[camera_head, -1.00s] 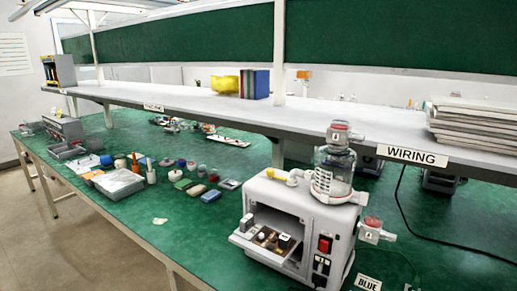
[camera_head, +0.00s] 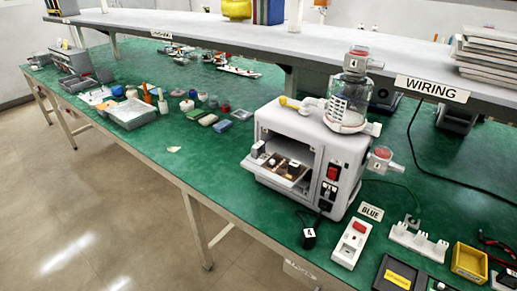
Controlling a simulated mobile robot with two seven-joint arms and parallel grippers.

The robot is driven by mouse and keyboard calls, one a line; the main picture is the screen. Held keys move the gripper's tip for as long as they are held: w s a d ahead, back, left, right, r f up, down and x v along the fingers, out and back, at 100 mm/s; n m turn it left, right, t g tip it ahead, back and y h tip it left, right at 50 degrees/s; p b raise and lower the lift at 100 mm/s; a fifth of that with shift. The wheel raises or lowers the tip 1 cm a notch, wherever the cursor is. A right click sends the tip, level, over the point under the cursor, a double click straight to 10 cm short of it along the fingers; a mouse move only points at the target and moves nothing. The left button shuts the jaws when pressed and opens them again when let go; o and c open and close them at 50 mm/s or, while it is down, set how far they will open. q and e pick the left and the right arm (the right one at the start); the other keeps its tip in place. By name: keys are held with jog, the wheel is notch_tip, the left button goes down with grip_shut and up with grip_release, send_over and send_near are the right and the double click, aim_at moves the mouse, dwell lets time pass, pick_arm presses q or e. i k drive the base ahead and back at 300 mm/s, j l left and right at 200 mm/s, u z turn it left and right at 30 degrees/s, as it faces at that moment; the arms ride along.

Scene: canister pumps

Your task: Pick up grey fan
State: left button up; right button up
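Neither of my grippers shows in the head view. I cannot make out a grey fan with certainty. A white and grey canister pump machine (camera_head: 290,130) stands on the green bench (camera_head: 120,155), with a clear canister (camera_head: 350,100) on top and an open front tray (camera_head: 278,168) holding small dark parts. A smaller clear canister with a red cap (camera_head: 381,161) sits at its right side.
A white power strip with a red switch (camera_head: 351,243), a black plug (camera_head: 309,238), a white rack (camera_head: 418,242) and a yellow bin (camera_head: 468,262) lie at front right. A shelf (camera_head: 200,34) runs above. Several small containers stand left of the machine. The floor in front is clear.

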aim_at(257, 150)
jog(key=i+j+z, duration=0.1)
jog(key=j, duration=0.3)
jog(key=i+j+z, duration=0.1)
jog(key=i+j, duration=0.15)
jog(key=j, duration=0.15)
jog(key=i+j+z, duration=0.1)
jog(key=j, duration=0.3)
jog(key=i+j+z, duration=0.1)
jog(key=j, duration=0.3)
jog(key=i+j+z, duration=0.1)
jog(key=j, duration=0.35)
jog(key=i, duration=0.05)
